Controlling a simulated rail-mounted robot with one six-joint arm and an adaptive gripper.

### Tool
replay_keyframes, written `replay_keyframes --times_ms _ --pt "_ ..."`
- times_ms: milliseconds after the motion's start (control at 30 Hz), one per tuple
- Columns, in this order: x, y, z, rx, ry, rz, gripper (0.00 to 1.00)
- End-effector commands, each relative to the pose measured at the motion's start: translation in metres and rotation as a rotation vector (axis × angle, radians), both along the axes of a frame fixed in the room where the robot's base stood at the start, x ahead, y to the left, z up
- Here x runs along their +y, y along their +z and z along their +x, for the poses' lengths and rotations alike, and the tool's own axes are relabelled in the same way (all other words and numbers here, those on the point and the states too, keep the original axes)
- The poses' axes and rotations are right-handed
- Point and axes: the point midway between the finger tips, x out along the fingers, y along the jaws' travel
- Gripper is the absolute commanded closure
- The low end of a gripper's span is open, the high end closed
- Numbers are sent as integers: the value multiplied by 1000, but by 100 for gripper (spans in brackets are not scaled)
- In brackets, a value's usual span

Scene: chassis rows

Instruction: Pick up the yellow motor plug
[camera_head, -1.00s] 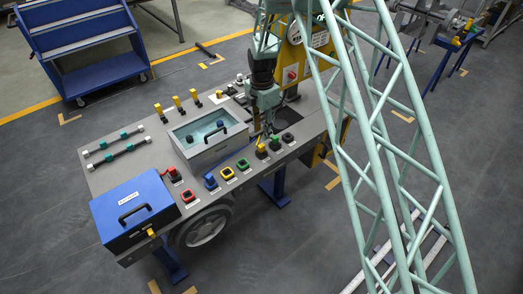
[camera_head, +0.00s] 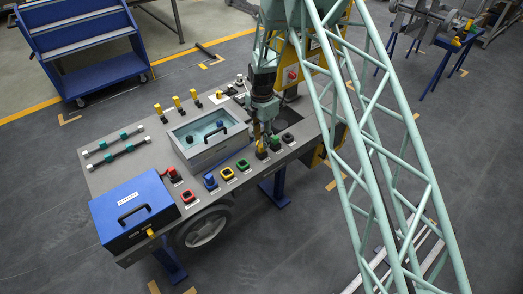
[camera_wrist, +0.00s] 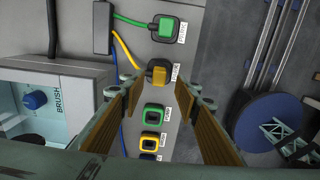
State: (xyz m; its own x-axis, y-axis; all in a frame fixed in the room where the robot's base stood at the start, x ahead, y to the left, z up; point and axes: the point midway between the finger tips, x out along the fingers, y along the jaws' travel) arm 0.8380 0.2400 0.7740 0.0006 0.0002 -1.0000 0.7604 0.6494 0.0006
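The yellow motor plug (camera_wrist: 158,73) is a dark block with a yellow front, with a yellow cable running from it. In the head view the yellow plug (camera_head: 261,154) sits in the row along the table's front edge, partly hidden by my gripper (camera_head: 264,139). My gripper points down over it. In the wrist view my gripper (camera_wrist: 161,90) is open, with a tan-padded finger to each side of the plug's line and the plug just ahead of the fingertips. I cannot tell whether a finger touches it.
A green plug (camera_wrist: 165,27) stands beyond the yellow one. An empty green socket (camera_wrist: 153,115) and yellow socket (camera_wrist: 150,141) lie on the near side. A clear-lidded box (camera_head: 208,143) labelled BRUSH and a blue battery box (camera_head: 133,208) stand on the table.

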Motion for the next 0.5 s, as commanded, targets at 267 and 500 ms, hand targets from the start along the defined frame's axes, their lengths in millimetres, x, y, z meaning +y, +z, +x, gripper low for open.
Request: replay_keyframes --times_ms 267,500 --pt "1 -24 0 2 0 -1 70" --pt "1 -46 1 1 0 -1 70"
